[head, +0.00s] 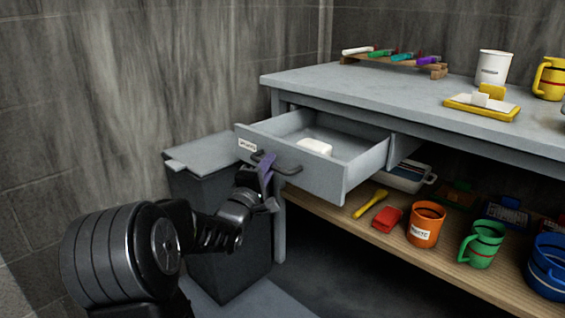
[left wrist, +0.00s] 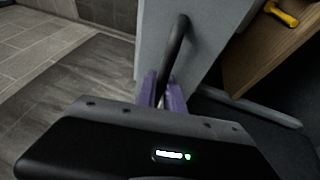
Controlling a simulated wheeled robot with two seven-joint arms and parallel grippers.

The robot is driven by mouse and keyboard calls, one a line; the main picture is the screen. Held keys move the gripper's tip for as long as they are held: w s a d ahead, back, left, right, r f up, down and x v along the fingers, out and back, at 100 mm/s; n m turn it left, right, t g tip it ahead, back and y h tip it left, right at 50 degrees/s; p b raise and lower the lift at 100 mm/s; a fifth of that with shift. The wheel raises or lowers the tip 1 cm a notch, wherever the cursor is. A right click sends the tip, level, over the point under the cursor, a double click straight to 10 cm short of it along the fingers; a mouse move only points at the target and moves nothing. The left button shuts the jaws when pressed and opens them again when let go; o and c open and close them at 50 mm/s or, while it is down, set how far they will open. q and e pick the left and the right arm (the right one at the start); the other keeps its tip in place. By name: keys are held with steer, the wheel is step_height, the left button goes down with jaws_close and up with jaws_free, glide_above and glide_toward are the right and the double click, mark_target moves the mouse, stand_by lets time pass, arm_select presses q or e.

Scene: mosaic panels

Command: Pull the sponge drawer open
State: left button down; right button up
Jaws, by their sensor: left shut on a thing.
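The grey sponge drawer (head: 318,174) stands pulled out from under the table top in the head view, with a white label on its front. A pale sponge (head: 315,147) lies inside it. My left gripper (head: 267,172), with purple fingers, is shut on the dark bar handle (head: 291,170) at the drawer front. In the left wrist view, the handle (left wrist: 177,45) runs up from between the purple fingers (left wrist: 163,95). My right gripper is in neither view.
A grey lidded bin (head: 215,200) stands left of the drawer, close to my left arm. The table top (head: 350,88) holds a tool rack (head: 395,65), a white container (head: 493,67) and a yellow tray (head: 482,112). The wooden shelf (head: 335,213) below holds an orange mug (head: 426,224) and other items.

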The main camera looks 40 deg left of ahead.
arm_select(q)
steer(key=shift+s, duration=0.55)
steer(key=c, duration=1.5)
jaws_free()
steer(key=shift+o, duration=0.2)
steer(key=p+v, duration=0.1)
steer(key=v, duration=0.6)
steer(key=shift+s+f+p, duration=0.15)
steer(key=shift+s+p, duration=0.15)
steer(key=shift+s, duration=0.05)
steer(key=shift+d, duration=0.15)
